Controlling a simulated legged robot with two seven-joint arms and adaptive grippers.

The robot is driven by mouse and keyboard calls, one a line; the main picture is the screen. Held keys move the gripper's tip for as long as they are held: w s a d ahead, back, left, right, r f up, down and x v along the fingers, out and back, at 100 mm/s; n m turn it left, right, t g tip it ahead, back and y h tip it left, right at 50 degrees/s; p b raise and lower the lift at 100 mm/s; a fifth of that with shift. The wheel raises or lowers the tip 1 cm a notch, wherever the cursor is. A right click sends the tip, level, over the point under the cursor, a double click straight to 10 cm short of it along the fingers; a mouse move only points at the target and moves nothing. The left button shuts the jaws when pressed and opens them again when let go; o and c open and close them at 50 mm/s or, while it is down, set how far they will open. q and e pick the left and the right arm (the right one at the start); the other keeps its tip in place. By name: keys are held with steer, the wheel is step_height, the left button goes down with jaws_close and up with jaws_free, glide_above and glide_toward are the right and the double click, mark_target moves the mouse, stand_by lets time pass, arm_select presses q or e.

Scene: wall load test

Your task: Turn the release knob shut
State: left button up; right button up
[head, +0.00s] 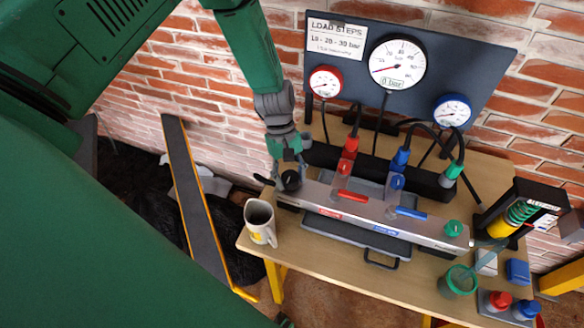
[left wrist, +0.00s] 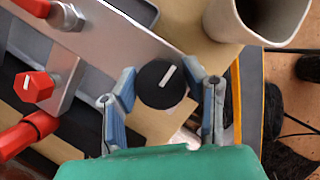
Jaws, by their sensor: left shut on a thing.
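The release knob (head: 291,182) is black and round, at the left end of the silver manifold bar (head: 440,238) on the wooden table. In the left wrist view the knob (left wrist: 160,90) shows a white pointer line, slanted up to the right. My left gripper (head: 287,168) reaches down to the knob from above. In the left wrist view its blue-grey fingers (left wrist: 163,92) stand on both sides of the knob, shut on it. The fingers hide part of the knob in the head view. My right gripper is not in view.
A mug (head: 260,222) stands close to the knob at the table's left edge. Red (head: 352,196) and blue (head: 411,213) handles sit along the bar. A gauge board (head: 480,75) stands behind. A green cup (head: 458,282) is at the right front.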

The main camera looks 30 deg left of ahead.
arm_select(q)
steer(key=shift+w+a, duration=0.2)
steer(key=o, duration=1.1)
steer(key=shift+o, duration=0.2)
steer(key=shift+f, duration=0.1)
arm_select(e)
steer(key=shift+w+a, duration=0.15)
arm_select(q)
steer(key=shift+a, duration=0.1)
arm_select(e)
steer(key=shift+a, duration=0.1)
arm_select(q)
steer(key=shift+a+r, duration=0.1)
steer(key=shift+r, duration=0.25)
steer(key=v, duration=1.1)
steer(key=shift+a, duration=0.15)
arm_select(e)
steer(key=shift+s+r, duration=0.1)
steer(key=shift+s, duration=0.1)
arm_select(q)
steer(key=shift+w, duration=0.15)
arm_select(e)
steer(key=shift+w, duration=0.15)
